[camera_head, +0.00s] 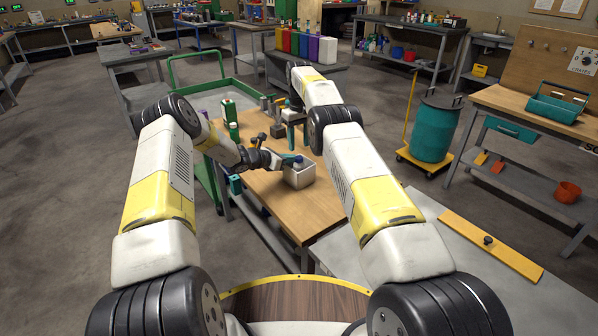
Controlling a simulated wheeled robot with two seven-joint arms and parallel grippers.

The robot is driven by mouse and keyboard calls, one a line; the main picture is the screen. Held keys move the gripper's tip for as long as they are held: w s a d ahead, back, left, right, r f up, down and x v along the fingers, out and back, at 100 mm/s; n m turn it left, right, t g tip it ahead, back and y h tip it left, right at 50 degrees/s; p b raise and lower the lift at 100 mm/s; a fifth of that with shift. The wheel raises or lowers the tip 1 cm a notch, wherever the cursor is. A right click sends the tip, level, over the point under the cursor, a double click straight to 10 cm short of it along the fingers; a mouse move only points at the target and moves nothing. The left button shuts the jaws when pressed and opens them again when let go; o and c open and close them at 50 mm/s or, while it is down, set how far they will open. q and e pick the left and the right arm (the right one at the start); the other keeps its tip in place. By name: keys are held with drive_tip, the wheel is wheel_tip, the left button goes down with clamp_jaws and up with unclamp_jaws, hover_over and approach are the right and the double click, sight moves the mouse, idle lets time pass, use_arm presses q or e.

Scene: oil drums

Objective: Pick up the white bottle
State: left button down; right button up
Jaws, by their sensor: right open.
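My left gripper (287,158) reaches in from the left, low over an open white box (299,180). A small blue item (298,159) shows at the box's rim, and I cannot tell whether the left fingers hold it. My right gripper (292,117) is open, farther back over the bench; its fingers are partly hidden among small objects.
The wooden bench top (305,211) is clear at its front. Small dark items (277,131) lie at its back. A green cart (207,188) stands at the bench's left. A grey table (450,262) is at right, with a teal drum (433,130) beyond.

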sight(299, 168)
wheel_tip(299, 168, down, 12)
drive_tip(key=shift+r, duration=0.15)
clamp_jaws()
wheel_tip(299, 168, up, 10)
drive_tip(key=shift+r, duration=0.1)
use_arm(q)
drive_tip(key=c, duration=1.6)
unclamp_jaws()
drive_tip(key=shift+o, duration=0.2)
